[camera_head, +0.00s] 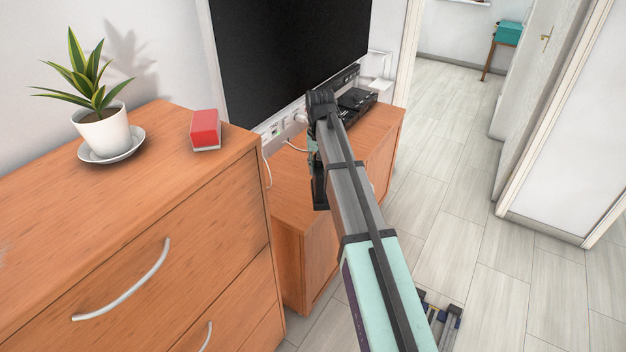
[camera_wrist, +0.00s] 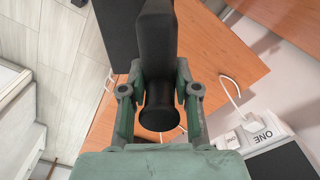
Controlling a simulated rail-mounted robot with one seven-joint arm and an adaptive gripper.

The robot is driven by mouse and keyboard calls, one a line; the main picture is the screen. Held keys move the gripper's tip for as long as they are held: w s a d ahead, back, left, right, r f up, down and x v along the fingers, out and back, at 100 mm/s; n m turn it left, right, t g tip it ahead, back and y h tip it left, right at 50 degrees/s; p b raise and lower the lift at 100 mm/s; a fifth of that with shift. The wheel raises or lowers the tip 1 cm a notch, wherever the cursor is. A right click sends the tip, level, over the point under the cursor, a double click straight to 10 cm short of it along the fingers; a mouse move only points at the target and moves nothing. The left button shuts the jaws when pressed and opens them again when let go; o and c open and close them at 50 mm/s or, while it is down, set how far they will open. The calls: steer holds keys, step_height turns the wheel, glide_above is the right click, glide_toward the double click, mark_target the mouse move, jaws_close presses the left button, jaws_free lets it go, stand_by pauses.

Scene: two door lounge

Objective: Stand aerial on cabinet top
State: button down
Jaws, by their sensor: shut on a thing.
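My gripper (camera_wrist: 160,92) is shut on the aerial, with a finger on each side of it. The aerial (camera_wrist: 155,40) is black, with a flat paddle-like part and a rounded end (camera_wrist: 160,118) between the fingers. In the head view my arm hides most of the gripper; a dark upright piece (camera_head: 320,190), which looks like the aerial, shows beside the arm. The low wooden cabinet (camera_head: 290,205) stands under the television, and its top fills much of the wrist view (camera_wrist: 218,62). I cannot tell whether the aerial touches the cabinet top.
A black device (camera_head: 357,100) lies toward the cabinet's far end, below the television (camera_head: 285,50). White plugs and a cable (camera_wrist: 230,88) lie along the wall side. A taller dresser (camera_head: 190,235) at left bears a potted plant (camera_head: 100,128) and red box (camera_head: 205,130).

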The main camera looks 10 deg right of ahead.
steer(key=w+r+m+b, duration=0.1)
steer(key=w+r+m, duration=0.35)
steer(key=w, duration=0.85)
steer(key=w+r+m+b, duration=0.1)
steer(key=w+r+m, duration=0.3)
steer(key=w, duration=1)
step_height(320, 180, down, 19)
steer(key=n+p, duration=0.1)
steer(key=p, duration=0.4)
steer(key=shift+s, duration=0.25)
steer(key=shift+f, duration=0.15)
steer(key=c, duration=0.8)
jaws_free()
steer(key=shift+c, duration=0.2)
step_height(320, 180, up, 12)
steer(key=b, duration=0.3)
